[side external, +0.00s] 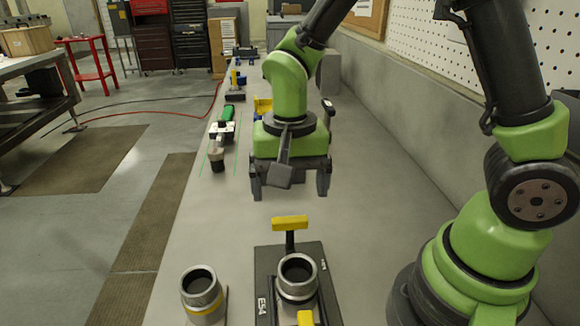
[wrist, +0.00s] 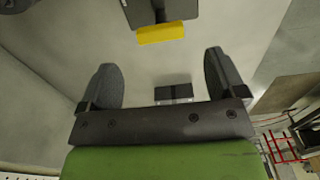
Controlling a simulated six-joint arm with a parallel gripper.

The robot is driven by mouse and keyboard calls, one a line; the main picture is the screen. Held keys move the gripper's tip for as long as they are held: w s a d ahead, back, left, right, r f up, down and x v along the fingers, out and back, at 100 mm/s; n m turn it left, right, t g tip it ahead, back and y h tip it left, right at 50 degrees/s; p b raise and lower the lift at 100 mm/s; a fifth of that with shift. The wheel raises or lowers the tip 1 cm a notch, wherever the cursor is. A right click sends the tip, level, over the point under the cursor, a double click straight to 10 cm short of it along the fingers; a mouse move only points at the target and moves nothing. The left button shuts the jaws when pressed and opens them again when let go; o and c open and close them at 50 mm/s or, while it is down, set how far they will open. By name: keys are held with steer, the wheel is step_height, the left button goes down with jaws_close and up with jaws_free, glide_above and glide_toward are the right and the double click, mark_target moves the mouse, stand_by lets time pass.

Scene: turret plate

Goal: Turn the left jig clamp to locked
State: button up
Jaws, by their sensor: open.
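A black jig plate (side external: 262,262) marked E54 lies on the bench in the side external view. It bears a steel threaded collar (side external: 298,277). A clamp with a yellow bar handle (side external: 290,223) on a dark post stands at its far end. A second yellow handle (side external: 305,317) is cut off at the bottom edge. I cannot tell which is the left clamp. My gripper (side external: 289,192) is open and empty, above and beyond the far handle. In the wrist view one yellow handle (wrist: 160,33) lies ahead of my open fingers (wrist: 160,62), apart from them.
A steel collar with a yellow band (side external: 203,295) stands left of the plate. A green-handled tool (side external: 222,127) and several small items lie farther along the bench. A grey wall and pegboard (side external: 450,45) run along the right. Bench (side external: 385,190) right of my gripper is clear.

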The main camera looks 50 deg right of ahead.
steer(key=shift+r, duration=1.85)
steer(key=s+d+r+n+t+y, duration=0.2)
steer(key=s+r+n+t, duration=0.3)
steer(key=s+r, duration=0.6)
steer(key=shift+s+d+r+t, duration=0.35)
steer(key=shift+d+t, duration=0.2)
steer(key=shift+t, duration=0.55)
